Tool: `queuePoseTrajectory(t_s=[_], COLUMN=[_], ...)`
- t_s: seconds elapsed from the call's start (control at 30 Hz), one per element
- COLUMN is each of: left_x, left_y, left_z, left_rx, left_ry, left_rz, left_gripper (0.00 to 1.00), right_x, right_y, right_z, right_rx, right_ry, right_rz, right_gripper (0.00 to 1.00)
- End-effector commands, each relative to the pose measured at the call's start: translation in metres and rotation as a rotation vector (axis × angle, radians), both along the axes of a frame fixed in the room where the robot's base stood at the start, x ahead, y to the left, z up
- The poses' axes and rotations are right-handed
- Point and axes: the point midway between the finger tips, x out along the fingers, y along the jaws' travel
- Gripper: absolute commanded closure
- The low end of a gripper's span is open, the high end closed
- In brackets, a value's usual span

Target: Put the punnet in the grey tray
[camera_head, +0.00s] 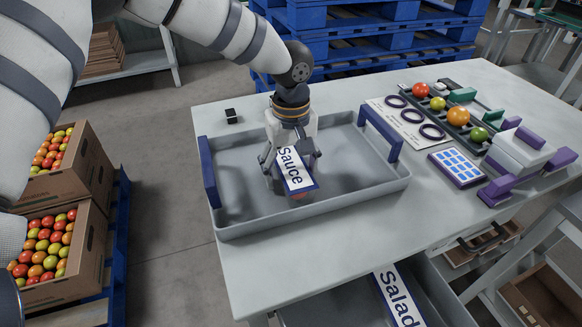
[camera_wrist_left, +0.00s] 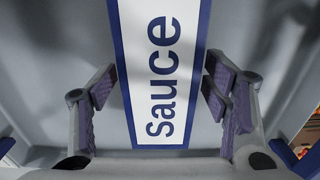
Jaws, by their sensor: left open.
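A grey tray (camera_head: 230,228) with blue end handles stands on the table, with a white, blue-edged "Sauce" label (camera_head: 295,172) inside it. The label also shows in the left wrist view (camera_wrist_left: 163,60). My left gripper (camera_head: 290,178) points down inside the tray outline. Its fingers are apart on either side of the label in the left wrist view (camera_wrist_left: 163,95), with nothing held between them. I cannot make out a punnet in either view. My right gripper is not in view.
A sorting rack with tomatoes (camera_head: 458,116), a blue-and-white pad (camera_head: 456,166) and a purple-and-white device (camera_head: 518,154) occupy the table's right. A small black block (camera_head: 231,116) is behind the tray. A grey container with a "Salad" label (camera_head: 398,297) is below the front edge. Tomato boxes (camera_head: 62,290) stand left.

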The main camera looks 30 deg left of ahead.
Motion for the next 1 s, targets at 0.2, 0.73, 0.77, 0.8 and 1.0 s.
queuePoseTrajectory(t_s=[0.2,0.73,0.77,0.8,1.0], left_x=[0.001,0.000,0.000,0.000,0.000], left_y=[0.000,0.000,0.000,0.000,0.000], left_z=[0.044,0.124,0.124,0.123,0.123], left_rx=[-0.003,0.000,0.000,0.000,0.000], left_ry=[-0.009,0.000,0.000,0.000,0.000], left_rz=[0.001,0.000,0.000,0.000,0.000], left_gripper=[0.30,0.30,0.30,0.30,0.30], right_x=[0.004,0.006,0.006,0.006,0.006], right_y=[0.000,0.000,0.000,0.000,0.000], right_z=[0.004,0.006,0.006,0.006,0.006], right_rx=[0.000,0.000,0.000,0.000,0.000], right_ry=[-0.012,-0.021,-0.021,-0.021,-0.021], right_rz=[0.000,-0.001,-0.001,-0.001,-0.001], right_gripper=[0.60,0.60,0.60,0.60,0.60])
